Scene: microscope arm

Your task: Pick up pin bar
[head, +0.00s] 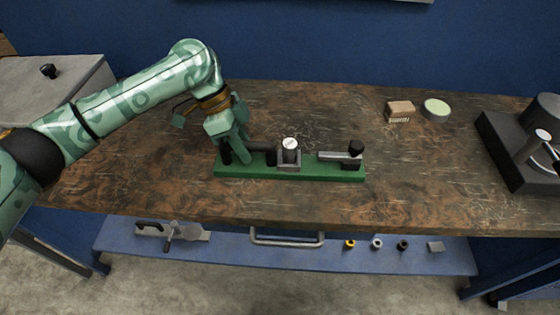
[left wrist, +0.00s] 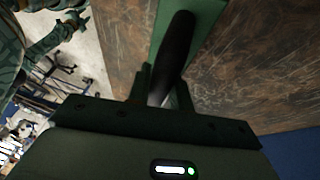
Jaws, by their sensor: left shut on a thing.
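A dark, rounded bar, which I take to be the pin bar (head: 262,147), lies along the left part of a green base (head: 300,174) on the bench. My left gripper (head: 241,157) reaches down from above at the bar's left part and is shut on it. In the left wrist view the pin bar (left wrist: 178,45) passes between the fingers of my left gripper (left wrist: 164,92), with a pale, shiny part near the fingertips. The green base (left wrist: 209,40) shows behind it. The fingers hide part of the bar. I cannot tell whether the bar is clear of the base.
A grey clamp block with a white-topped knob (head: 290,146) stands mid-base. A silver bar with a black knob (head: 356,149) is at its right. A brown box (head: 400,108), a round tin (head: 436,109) and a dark machine (head: 525,150) stand farther right. The bench front is clear.

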